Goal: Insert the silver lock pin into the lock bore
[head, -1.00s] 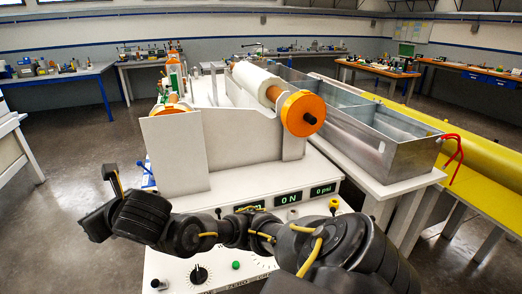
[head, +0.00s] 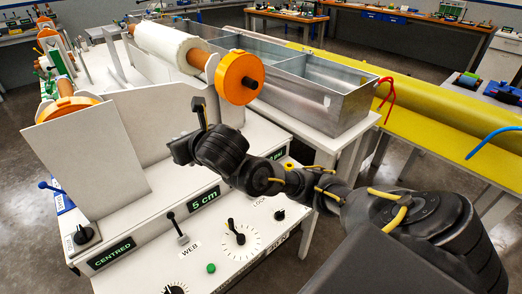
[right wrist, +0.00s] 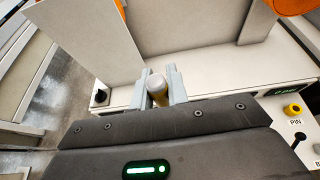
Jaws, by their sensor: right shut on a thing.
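My right gripper (right wrist: 160,88) is shut on a short upright cylinder (right wrist: 157,88) with a pale grey top and a yellowish side. I take it to be the lock pin, but the light makes its silver colour unclear. In the head view my right arm crosses from the right. Its dark end (head: 182,150) is in front of the roll stand, left of and below the orange disc (head: 240,77); the fingers and held piece cannot be made out there. The lock bore cannot be identified in either view. My left gripper is not in view.
A white control panel (head: 222,257) with levers and dials lies in front. A yellow ring (right wrist: 292,109) marked PIN is at right in the wrist view. A white plate (head: 90,165) stands left of the arm's end. A metal bath (head: 335,98) stands behind.

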